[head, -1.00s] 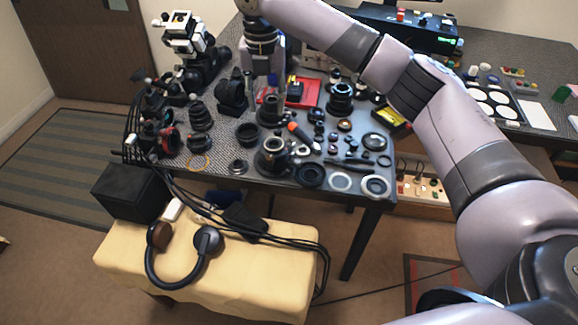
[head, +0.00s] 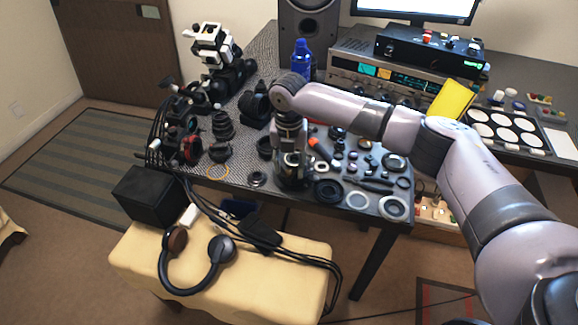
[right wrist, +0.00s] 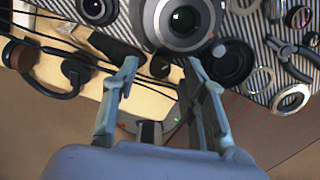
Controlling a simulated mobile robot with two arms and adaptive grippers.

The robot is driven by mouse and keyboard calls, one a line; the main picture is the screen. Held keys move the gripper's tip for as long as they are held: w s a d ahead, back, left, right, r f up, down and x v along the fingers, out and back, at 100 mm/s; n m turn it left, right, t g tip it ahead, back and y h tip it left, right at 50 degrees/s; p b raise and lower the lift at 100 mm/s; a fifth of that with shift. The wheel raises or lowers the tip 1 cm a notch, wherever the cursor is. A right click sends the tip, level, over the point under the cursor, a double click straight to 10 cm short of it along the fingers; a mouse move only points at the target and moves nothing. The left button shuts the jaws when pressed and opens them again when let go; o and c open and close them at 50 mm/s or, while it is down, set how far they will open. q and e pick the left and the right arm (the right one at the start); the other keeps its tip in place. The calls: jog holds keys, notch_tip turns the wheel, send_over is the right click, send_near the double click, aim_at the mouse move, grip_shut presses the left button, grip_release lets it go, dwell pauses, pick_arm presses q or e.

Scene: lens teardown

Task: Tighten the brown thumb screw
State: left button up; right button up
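My right gripper (head: 292,182) points down over the front of the dark table, at a lens body that it largely hides in the head view. In the right wrist view the gripper (right wrist: 162,68) is open, with its two fingers apart and nothing between them. The lens body (right wrist: 183,22), with a pale ring and dark centre, lies just beyond the fingertips. My left gripper is not in view.
Loose rings (head: 393,207), lens barrels (head: 223,126) and an orange-handled tool (head: 318,148) crowd the table. A cream-covered bench (head: 215,285) with headphones (head: 186,262) and cables stands in front. A blue bottle (head: 301,60) and audio equipment (head: 405,78) stand behind.

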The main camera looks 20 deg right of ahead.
jog(key=shift+f, duration=0.6)
grip_shut()
